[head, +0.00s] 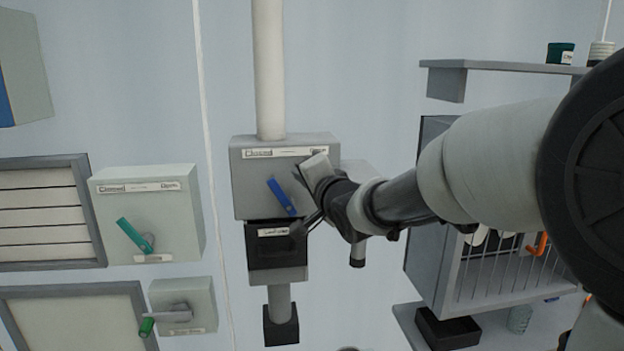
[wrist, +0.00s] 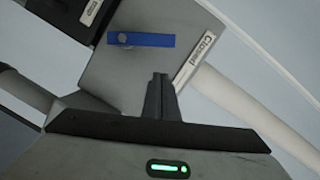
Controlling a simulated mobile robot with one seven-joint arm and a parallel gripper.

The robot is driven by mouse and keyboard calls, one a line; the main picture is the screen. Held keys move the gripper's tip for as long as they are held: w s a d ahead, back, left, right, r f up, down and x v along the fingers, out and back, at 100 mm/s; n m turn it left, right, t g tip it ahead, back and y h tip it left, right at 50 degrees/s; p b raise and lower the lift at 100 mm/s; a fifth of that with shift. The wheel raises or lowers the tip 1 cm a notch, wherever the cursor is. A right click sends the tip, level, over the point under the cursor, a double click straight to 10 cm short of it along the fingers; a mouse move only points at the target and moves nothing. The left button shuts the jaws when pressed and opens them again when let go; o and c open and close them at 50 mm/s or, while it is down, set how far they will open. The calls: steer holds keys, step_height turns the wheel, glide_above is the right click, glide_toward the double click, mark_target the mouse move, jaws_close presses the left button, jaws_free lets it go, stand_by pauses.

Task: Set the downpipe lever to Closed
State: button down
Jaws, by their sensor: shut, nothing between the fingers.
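The downpipe lever (head: 281,196) is a blue bar on the front of a grey box (head: 247,183) on the white pipe. It slants up-left from its lower right end, with its free end toward the "Closed" label (head: 258,154). An "Open" label is at the box's upper right. In the wrist view the blue lever (wrist: 150,41) shows whole, its free end toward the "Closed" label (wrist: 195,58). In the wrist view the fingertips (wrist: 160,76) appear apart from the lever.
Left of the pipe are a box with a teal lever (head: 134,236) and a smaller one with a green-tipped handle (head: 165,318). A black labelled block (head: 270,258) sits below the blue lever. A shelf (head: 510,67) and a wire rack (head: 500,270) are at right, partly behind my arm.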

steer(key=v, duration=1)
steer(key=shift+r+p, duration=0.2)
steer(key=shift+p, duration=0.1)
steer(key=shift+d, duration=0.1)
